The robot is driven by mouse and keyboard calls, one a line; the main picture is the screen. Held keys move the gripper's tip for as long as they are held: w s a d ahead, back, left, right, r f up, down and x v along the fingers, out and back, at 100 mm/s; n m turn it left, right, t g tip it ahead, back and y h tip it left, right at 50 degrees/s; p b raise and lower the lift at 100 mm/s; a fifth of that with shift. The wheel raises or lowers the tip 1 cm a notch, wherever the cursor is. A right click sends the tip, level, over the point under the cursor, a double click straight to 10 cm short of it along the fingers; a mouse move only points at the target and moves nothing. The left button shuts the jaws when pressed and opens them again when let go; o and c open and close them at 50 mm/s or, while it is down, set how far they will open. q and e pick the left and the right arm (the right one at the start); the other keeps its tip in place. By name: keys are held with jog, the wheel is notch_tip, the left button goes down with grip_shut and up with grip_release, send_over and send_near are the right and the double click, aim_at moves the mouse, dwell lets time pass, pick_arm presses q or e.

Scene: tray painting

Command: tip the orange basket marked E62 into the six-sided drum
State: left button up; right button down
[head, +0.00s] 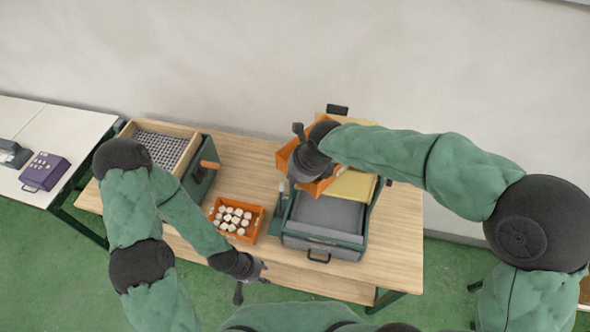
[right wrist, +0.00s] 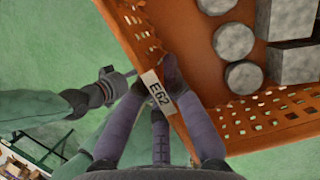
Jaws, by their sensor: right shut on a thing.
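My right gripper (head: 303,150) is shut on the near wall of an orange basket (head: 318,187), over the back of the bench. In the right wrist view, the fingers clasp the rim beside the white label E62 (right wrist: 157,90). The orange basket (right wrist: 180,50) has perforated walls and holds grey round pieces (right wrist: 234,42) and grey blocks (right wrist: 290,58). My arm hides much of it in the head view. My left gripper (head: 252,281) is open and empty at the bench's front edge. I cannot make out a six-sided drum for certain.
A second orange basket (head: 258,222) with several white pieces stands on the wooden bench (head: 400,230). A grey drawer-like tray (head: 325,212) in a green frame is to its right. A wood-framed mesh tray (head: 190,135) sits at left. A purple box (head: 45,170) is on the side table.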

jog(key=shift+w+r+p, duration=0.25)
jog(key=shift+p, duration=0.35)
jog(key=shift+s+r+p, duration=0.1)
jog(key=shift+p, duration=0.55)
jog(key=shift+r+p, duration=0.15)
jog(key=shift+p, duration=1.1)
jog(key=p, duration=0.5)
jog(key=shift+d+r+g+y+p, duration=0.15)
jog(key=shift+r+g+y+p, duration=0.15)
jog(key=shift+r+y+p, duration=0.1)
jog(key=shift+d, duration=0.1)
jog(key=w+d+r+m+g+y, duration=0.4)
jog(key=w+d+r+g+y, duration=0.4)
jog(key=w+d+r+y, duration=0.2)
jog(key=shift+w+d+r+g+y, duration=0.4)
jog(key=shift+r+y, duration=0.4)
jog(key=shift+r, duration=0.45)
jog(key=shift+s, duration=0.1)
